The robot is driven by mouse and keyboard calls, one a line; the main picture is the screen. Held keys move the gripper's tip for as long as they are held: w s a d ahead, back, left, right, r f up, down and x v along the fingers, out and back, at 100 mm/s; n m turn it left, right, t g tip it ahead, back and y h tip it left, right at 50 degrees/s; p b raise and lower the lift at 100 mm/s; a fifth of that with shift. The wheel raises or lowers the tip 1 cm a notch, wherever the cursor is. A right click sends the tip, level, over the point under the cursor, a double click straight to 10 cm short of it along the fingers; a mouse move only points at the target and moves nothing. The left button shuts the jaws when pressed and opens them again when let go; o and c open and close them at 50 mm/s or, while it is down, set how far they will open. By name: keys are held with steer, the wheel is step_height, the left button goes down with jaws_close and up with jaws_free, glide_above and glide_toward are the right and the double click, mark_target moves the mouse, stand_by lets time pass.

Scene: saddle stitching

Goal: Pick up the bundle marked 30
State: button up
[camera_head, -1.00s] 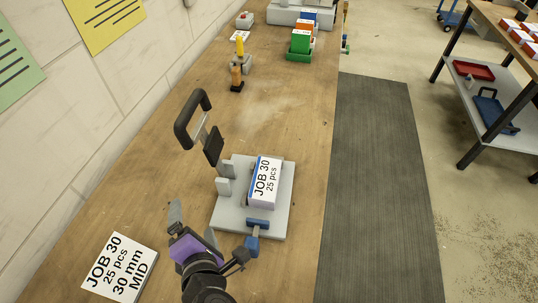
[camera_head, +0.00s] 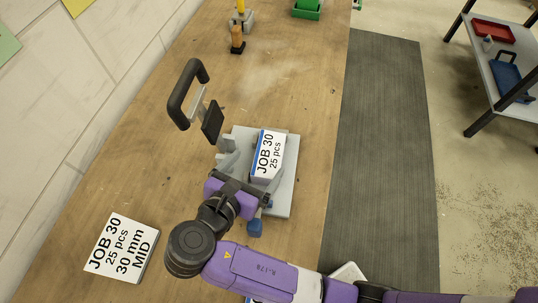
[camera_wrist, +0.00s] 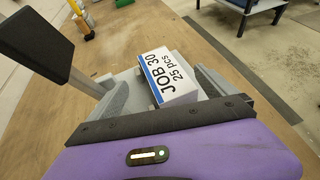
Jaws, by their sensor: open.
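The bundle marked JOB 30, 25 pcs (camera_head: 267,155) is a white block with a blue edge strip. It sits on the grey plate of a fixture (camera_head: 282,200) on the wooden bench. It also shows in the wrist view (camera_wrist: 169,75). My gripper (camera_head: 237,158) is open at the bundle's left and near side. In the wrist view its two grey fingers (camera_wrist: 163,92) reach forward, one on each side of the bundle. I cannot tell whether they touch it. The fixture's black-handled lever (camera_head: 187,95) stands raised, with its black pad (camera_head: 212,120) clear of the bundle.
A white card reading JOB 30, 25 pcs, 30 mm MID (camera_head: 121,247) lies at the bench's left front. A blue knob (camera_head: 255,227) is at the fixture's near edge. An orange-handled tool (camera_head: 237,40) and a green holder (camera_head: 306,9) stand farther back.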

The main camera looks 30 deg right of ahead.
mark_target(269, 154)
steer(key=x, duration=0.5)
steer(key=shift+s+d+f+p, duration=0.15)
steer(key=shift+d+f+p, duration=0.25)
steer(key=shift+f, duration=0.15)
steer(key=shift+a, duration=0.1)
steer(key=shift+c, duration=0.2)
steer(key=c, duration=1.8)
steer(key=shift+r, duration=0.1)
steer(key=shift+c, duration=0.8)
steer(key=shift+r, duration=0.1)
steer(key=shift+c, duration=0.2)
